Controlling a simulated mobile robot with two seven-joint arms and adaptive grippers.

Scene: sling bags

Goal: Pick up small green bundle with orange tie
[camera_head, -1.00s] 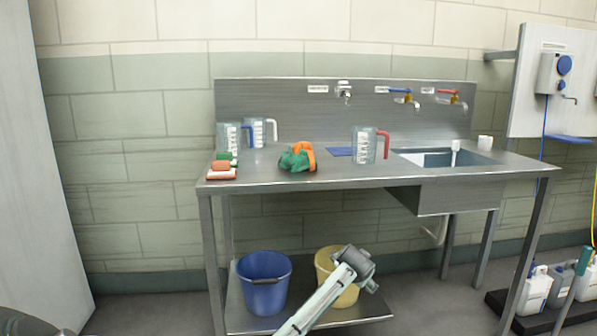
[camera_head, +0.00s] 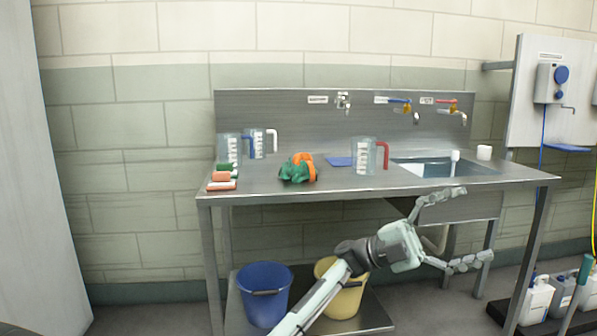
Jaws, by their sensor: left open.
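The small green bundle with an orange tie (camera_head: 298,169) lies on the steel worktop, left of the middle, with the orange on its right and upper side. My left gripper (camera_head: 484,225) is open and empty, in front of the table and below the worktop, to the right of the bundle and well apart from it. Its two fingers point right and are spread wide. My right gripper is not in view.
The steel table (camera_head: 400,180) holds measuring jugs, one with a red handle (camera_head: 366,156), a blue cloth (camera_head: 339,161), stacked sponges (camera_head: 222,178) and a sink (camera_head: 425,168). A blue bucket (camera_head: 264,293) and yellow bucket (camera_head: 341,300) stand on the lower shelf. Worktop before the bundle is clear.

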